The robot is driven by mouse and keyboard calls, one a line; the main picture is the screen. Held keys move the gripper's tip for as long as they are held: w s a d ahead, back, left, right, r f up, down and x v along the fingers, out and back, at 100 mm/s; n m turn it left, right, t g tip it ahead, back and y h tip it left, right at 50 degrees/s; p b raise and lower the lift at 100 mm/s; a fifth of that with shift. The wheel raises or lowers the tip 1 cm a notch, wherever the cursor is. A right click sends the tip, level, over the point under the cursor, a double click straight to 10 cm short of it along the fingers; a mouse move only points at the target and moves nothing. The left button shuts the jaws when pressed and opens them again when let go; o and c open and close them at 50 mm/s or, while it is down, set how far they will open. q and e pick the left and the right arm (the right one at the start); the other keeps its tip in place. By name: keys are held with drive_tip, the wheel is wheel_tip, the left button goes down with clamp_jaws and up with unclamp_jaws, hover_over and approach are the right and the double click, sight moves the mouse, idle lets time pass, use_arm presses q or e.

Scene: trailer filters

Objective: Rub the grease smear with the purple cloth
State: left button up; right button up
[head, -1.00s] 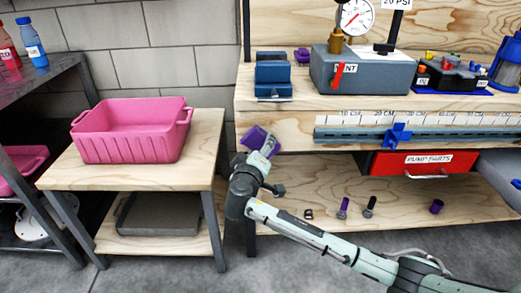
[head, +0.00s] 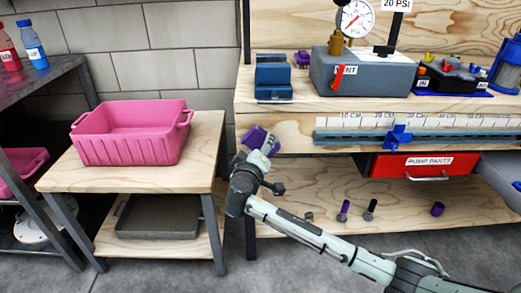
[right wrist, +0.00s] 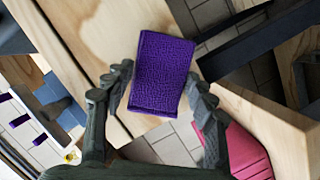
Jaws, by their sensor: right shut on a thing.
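The purple cloth (head: 255,138) is a small folded rectangular pad with a textured face. My right gripper (head: 262,150) is shut on it beside the front left corner of the workbench. In the right wrist view the cloth (right wrist: 162,72) sits between the two dark fingers of the gripper (right wrist: 160,84). Wood and grey floor show behind it; I cannot tell whether it touches the wood. I cannot make out a grease smear in either view. My left gripper is not in view.
A pink bin (head: 130,135) stands on a small wooden table (head: 207,155) to the left, with a gap before the workbench (head: 285,130). A blue vise-like block (head: 273,80) and a grey gauge box (head: 362,75) stand on the bench. A red drawer (head: 410,165) sits below.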

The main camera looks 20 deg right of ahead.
sight(275, 145)
drive_tip(key=shift+w, duration=0.35)
drive_tip(key=shift+d, duration=0.15)
drive_tip(key=shift+s+d+p, duration=0.2)
drive_tip(key=shift+s+d, duration=0.1)
drive_tip(key=shift+d, duration=0.65)
drive_tip(key=shift+s+d+p, duration=0.15)
drive_tip(key=shift+s+d, duration=0.15)
drive_tip(key=shift+d, duration=0.6)
drive_tip(key=shift+w, duration=0.1)
drive_tip(key=shift+w+a+b, duration=0.25)
drive_tip(key=shift+a, duration=0.4)
drive_tip(key=shift+w+a+b, duration=0.2)
drive_tip(key=shift+a, duration=0.4)
drive_tip(key=shift+w+a+r, duration=0.2)
drive_tip(key=shift+w+a, duration=0.05)
drive_tip(key=shift+a, duration=0.4)
drive_tip(key=shift+c, duration=0.4)
